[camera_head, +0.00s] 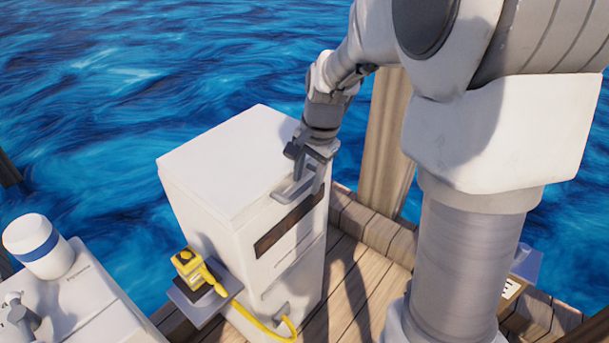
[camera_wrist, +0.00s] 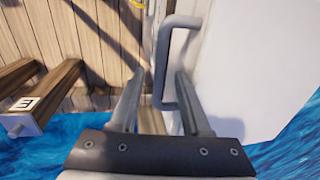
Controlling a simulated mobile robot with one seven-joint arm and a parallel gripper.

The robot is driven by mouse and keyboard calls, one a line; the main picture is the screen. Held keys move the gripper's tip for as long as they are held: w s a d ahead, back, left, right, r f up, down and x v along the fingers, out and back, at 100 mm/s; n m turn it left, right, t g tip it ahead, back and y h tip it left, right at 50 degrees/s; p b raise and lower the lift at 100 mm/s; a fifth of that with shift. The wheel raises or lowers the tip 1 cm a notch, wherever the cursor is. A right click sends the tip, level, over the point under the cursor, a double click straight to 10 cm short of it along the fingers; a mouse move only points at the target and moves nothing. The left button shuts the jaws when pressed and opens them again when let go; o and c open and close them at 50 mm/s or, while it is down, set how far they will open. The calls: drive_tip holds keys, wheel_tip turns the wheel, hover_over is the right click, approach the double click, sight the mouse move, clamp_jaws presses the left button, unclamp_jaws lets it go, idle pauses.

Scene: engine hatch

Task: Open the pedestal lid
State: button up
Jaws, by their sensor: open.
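The white pedestal (camera_head: 210,215) stands on the dock, and its flat lid (camera_head: 232,160) lies closed on top. A grey bar handle (camera_head: 296,188) sits at the lid's front edge; it also shows in the wrist view (camera_wrist: 165,62). My gripper (camera_head: 318,172) is at the handle, near its right end. The lid's white surface (camera_wrist: 250,65) fills the right of that view.
A yellow tool (camera_head: 195,268) with a yellow hose rests on a side shelf (camera_head: 195,306) of the pedestal. A white cabinet (camera_head: 75,305) with a blue-banded container (camera_head: 38,246) stands at lower left. A wooden post (camera_head: 388,140) rises behind my arm. Water surrounds the dock.

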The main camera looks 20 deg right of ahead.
clamp_jaws()
idle(0.3)
idle(1.2)
